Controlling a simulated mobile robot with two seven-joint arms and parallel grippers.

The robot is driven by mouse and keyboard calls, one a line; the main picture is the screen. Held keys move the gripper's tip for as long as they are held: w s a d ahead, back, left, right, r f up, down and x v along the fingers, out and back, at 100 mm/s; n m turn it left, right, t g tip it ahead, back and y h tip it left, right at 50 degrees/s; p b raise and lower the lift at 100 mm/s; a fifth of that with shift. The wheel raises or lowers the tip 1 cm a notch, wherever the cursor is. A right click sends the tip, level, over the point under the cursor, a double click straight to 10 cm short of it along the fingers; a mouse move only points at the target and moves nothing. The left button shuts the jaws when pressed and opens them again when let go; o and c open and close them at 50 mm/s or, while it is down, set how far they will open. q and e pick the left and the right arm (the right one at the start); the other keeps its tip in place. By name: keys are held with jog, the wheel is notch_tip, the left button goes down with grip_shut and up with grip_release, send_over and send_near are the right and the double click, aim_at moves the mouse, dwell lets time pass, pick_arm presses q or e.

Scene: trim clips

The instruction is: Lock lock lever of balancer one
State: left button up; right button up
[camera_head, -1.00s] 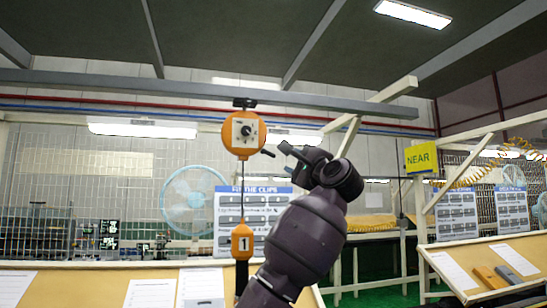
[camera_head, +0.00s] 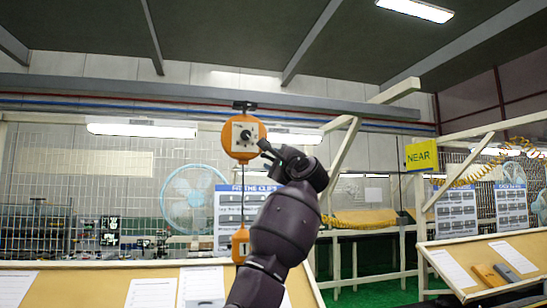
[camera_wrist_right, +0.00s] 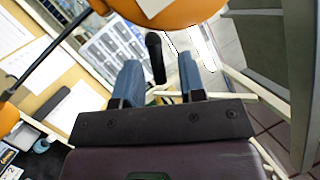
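Balancer one (camera_head: 243,137) is a round orange body with a pale dial plate and a black knob, hung from the overhead beam. Its orange lower piece (camera_head: 241,244) hangs on a cord, partly covered by my right arm. My right gripper (camera_head: 266,153) is at the lower right edge of the orange body. In the right wrist view, the orange body (camera_wrist_right: 172,12) fills the top. The black lock lever (camera_wrist_right: 155,58) points down from it, between the two blue-grey fingers of my gripper (camera_wrist_right: 160,76). The fingers stand apart, with gaps on both sides of the lever. My left gripper is not in view.
The grey beam (camera_head: 150,88) runs above the balancer. A slanted board with papers (camera_head: 150,292) stands below. A fan (camera_head: 190,198) and a clip poster (camera_head: 228,215) are behind. A yellow NEAR sign (camera_head: 421,155) hangs to the right.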

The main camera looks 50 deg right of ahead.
jog(key=shift+w+d, duration=0.1)
jog(key=shift+w, duration=0.1)
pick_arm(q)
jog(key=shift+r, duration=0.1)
pick_arm(e)
grip_shut()
jog(key=shift+s+d+r+n+y+b, duration=0.1)
jog(key=shift+r+n+y+b, duration=0.1)
jog(key=shift+n+y+b, duration=0.5)
jog(key=shift+r+n, duration=0.1)
jog(key=shift+n, duration=0.6)
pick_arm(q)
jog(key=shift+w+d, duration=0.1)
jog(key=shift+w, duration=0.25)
pick_arm(e)
jog(key=shift+c, duration=0.6)
grip_release()
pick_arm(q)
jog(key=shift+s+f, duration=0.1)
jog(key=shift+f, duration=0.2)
pick_arm(e)
jog(key=shift+o, duration=0.6)
